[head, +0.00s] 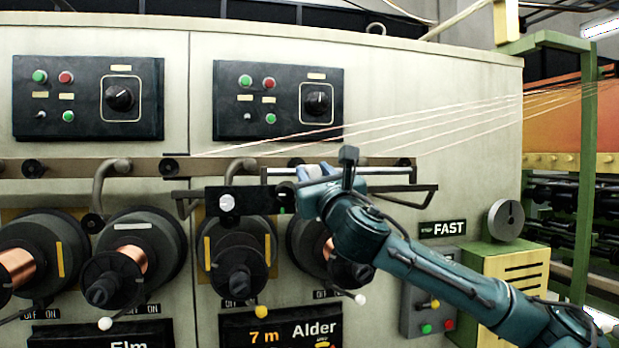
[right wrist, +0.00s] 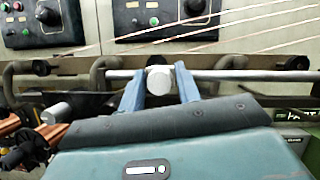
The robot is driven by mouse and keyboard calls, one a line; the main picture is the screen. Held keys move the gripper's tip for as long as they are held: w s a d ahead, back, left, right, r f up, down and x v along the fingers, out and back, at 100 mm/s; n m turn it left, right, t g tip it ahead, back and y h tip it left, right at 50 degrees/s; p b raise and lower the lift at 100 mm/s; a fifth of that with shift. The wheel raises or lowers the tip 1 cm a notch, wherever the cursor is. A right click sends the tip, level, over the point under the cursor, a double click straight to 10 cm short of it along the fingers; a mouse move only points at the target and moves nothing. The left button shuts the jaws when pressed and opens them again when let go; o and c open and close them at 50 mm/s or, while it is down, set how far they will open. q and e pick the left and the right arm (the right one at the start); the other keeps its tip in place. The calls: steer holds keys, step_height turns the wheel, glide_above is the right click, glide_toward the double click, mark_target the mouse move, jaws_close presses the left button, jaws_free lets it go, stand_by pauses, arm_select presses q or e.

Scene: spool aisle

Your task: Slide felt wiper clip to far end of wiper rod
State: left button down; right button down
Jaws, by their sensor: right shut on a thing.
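The wiper rod (head: 375,171) is a thin pale bar running level along the front of the cream machine. It also crosses the right wrist view (right wrist: 250,75). The felt wiper clip (right wrist: 159,79) shows as a short whitish cylinder at the rod, towards the rod's left part. My right gripper (right wrist: 160,85) is shut on the clip, one blue finger on each side. In the head view my right gripper (head: 311,176) comes in from the right and largely hides the clip. My left gripper is not in view.
Copper spools (head: 130,257) on dark holders line the machine below the rod. Several thin wires (head: 440,122) run above the rod to the right. Two black control panels (head: 278,100) sit higher up. A yellow-green box (head: 505,290) stands at right, behind my arm.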

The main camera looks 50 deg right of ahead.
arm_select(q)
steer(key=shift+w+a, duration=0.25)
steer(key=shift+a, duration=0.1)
arm_select(e)
steer(key=shift+w+a, duration=0.1)
steer(key=shift+a, duration=0.1)
steer(key=c, duration=1.1)
jaws_free()
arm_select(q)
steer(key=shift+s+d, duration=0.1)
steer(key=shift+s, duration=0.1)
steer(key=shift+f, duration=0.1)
arm_select(e)
steer(key=shift+f, duration=0.1)
arm_select(q)
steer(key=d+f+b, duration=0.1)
steer(key=b, duration=0.3)
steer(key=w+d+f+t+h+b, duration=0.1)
steer(key=b, duration=0.3)
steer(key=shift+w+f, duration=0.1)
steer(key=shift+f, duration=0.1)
arm_select(e)
steer(key=v, duration=1.3)
